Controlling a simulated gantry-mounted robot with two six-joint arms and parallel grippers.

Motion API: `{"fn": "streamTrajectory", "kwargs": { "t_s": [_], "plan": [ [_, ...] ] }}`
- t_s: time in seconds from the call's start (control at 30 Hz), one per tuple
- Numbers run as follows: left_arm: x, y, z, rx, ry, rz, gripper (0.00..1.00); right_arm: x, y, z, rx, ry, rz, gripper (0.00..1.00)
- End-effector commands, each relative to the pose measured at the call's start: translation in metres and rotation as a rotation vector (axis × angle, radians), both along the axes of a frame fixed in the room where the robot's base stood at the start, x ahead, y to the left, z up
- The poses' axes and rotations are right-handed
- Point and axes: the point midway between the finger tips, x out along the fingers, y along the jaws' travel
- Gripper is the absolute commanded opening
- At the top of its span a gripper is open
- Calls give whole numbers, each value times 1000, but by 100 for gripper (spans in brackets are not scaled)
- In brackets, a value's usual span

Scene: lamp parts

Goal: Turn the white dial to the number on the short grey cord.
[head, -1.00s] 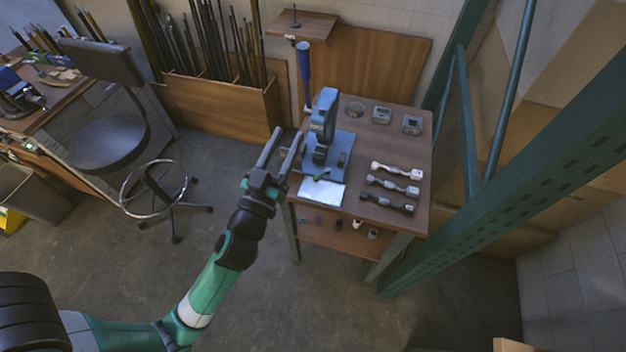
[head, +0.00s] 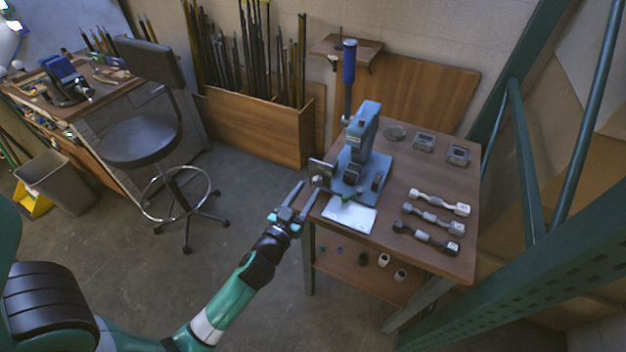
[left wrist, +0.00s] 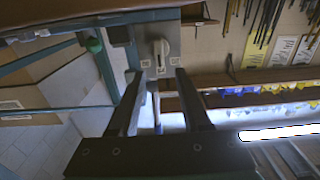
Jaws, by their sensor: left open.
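My left gripper (head: 310,187) is open and empty, at the left front edge of the wooden table. Just beyond its fingertips is a small grey panel (head: 322,168) beside the blue press. In the left wrist view, a white dial-like piece with a raised grip (left wrist: 161,50) sits on a grey plate, just beyond and between the open fingertips (left wrist: 159,74), apart from them as far as I can tell. Any number on it is too small to read. I cannot make out the short grey cord in either view. My right gripper is not in view.
The blue press (head: 362,145) stands on the table (head: 400,185), with a white sheet (head: 350,215) in front. White, grey and black bar-shaped parts (head: 433,221) lie to the right. A green upright (head: 540,90) flanks the table. A stool (head: 140,140) stands left; open floor lies between.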

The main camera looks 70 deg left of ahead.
Motion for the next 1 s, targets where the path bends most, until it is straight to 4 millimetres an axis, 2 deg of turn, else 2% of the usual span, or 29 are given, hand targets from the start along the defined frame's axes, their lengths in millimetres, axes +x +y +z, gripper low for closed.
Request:
{"fn": "streamTrajectory", "kwargs": {
  "t_s": [0.1,0.2,0.53,0.57,0.8,1.0],
  "plan": [
    [17,15,1,0,-1,2,48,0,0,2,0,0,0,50],
    [27,22,0,-2,-1,0,48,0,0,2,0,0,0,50],
    [31,26,-1,-1,0,0,48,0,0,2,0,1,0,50],
    [32,26,-1,-1,0,0,44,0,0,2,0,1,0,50],
    [31,26,-1,-1,0,0,1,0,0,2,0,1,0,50],
    [31,26,-1,-3,2,0,0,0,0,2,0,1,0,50]
  ]
}}
